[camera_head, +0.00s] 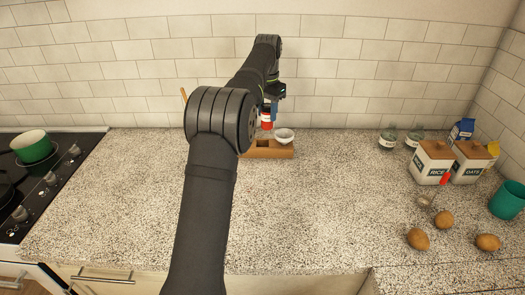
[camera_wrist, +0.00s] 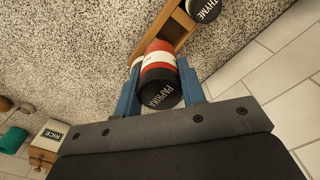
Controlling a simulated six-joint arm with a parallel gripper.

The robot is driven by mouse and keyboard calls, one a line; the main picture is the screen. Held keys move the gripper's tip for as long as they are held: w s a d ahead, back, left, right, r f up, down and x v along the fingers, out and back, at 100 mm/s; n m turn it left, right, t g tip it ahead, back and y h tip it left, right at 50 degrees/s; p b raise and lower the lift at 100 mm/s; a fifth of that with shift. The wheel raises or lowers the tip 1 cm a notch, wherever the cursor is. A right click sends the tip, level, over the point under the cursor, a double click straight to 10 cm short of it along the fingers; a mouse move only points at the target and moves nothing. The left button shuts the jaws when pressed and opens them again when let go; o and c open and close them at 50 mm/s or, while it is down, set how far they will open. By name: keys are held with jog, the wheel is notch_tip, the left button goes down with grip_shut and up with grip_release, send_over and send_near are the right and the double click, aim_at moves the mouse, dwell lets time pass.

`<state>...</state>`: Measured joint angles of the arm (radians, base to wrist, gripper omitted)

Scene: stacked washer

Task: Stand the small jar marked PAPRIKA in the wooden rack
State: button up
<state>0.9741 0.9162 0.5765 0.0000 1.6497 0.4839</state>
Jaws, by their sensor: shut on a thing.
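The PAPRIKA jar (camera_wrist: 160,75), red with a white band and a black lettered lid, is between the blue fingers of my gripper (camera_wrist: 161,92). In the head view the red jar (camera_head: 267,119) shows below my gripper (camera_head: 271,106), upright or nearly so, above the wooden rack (camera_head: 262,153). Part of the rack (camera_wrist: 168,27) shows beyond the jar in the wrist view. A dark-lidded THYME jar (camera_wrist: 205,9) is at the rack, cut off by the picture edge. I cannot tell whether the PAPRIKA jar's base touches the rack. My arm hides part of the rack's left side.
Glass jars (camera_head: 388,139), RICE (camera_head: 432,163) and OATS (camera_head: 472,162) canisters, a teal mug (camera_head: 507,199) and several potatoes (camera_head: 443,219) are at the right. The hob is at the left. The counter's middle right is clear.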

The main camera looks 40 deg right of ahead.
jog(key=shift+w+d+f, duration=0.1)
jog(key=shift+w+f, duration=0.1)
jog(key=shift+w, duration=0.35)
jog(key=shift+w+f, duration=0.2)
jog(key=shift+w, duration=0.3)
notch_tip(320, 180, down, 10)
jog(key=shift+w+f, duration=0.1)
jog(key=o, duration=1)
jog(key=shift+f, duration=0.1)
notch_tip(320, 180, up, 12)
jog(key=shift+r, duration=0.2)
